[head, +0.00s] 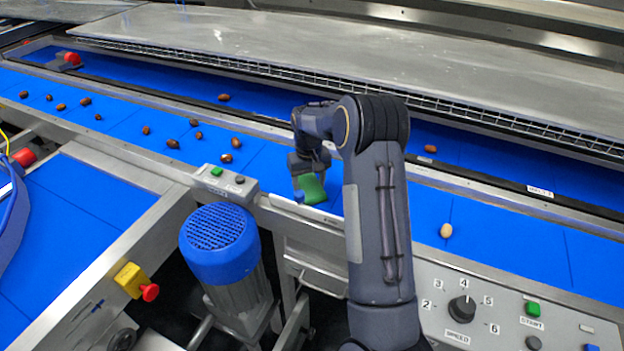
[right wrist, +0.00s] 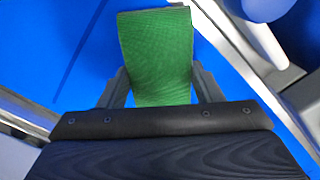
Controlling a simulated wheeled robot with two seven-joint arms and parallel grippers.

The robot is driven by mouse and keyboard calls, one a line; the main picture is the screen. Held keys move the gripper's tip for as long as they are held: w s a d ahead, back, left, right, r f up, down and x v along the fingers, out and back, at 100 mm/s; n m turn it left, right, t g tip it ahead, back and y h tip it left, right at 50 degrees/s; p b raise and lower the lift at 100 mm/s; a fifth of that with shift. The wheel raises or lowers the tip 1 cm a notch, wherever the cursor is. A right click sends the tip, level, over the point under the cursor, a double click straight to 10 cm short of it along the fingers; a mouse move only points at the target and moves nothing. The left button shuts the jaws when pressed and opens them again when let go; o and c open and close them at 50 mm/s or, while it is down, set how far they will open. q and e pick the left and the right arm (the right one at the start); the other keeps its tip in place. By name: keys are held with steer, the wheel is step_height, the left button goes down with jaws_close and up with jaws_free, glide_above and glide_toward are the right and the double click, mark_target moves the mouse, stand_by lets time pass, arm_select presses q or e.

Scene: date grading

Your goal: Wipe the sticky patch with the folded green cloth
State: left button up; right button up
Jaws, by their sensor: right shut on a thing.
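The folded green cloth (head: 311,189) is between the fingers of my right gripper (head: 309,184), at the near edge of the blue belt (head: 345,182). In the right wrist view the green cloth (right wrist: 157,55) stands out beyond the two fingers of my right gripper (right wrist: 160,88), which are shut on it. Blue belt surface (right wrist: 60,50) lies beyond and to the left of the cloth. I cannot tell whether the cloth touches the belt. No sticky patch can be made out in either view; my right arm hides part of the belt. My left gripper is not in view.
Several brown dates (head: 172,143) lie on the belt to the left, and a pale one (head: 446,230) lies right of my arm. A blue-capped motor (head: 218,243), a small button box (head: 225,183) and a control panel (head: 480,310) stand at the near side.

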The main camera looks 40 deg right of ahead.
steer(key=shift+s+a+r, duration=0.1)
steer(key=shift+s+a, duration=0.3)
steer(key=shift+a, duration=0.4)
step_height(320, 180, up, 5)
steer(key=p, duration=0.3)
steer(key=shift+f, duration=0.2)
steer(key=shift+c, duration=0.2)
steer(key=shift+w+d+r+p, duration=0.1)
steer(key=shift+r+p, duration=0.45)
steer(key=shift+r, duration=0.3)
steer(key=c, duration=0.4)
steer(key=shift+o, duration=0.2)
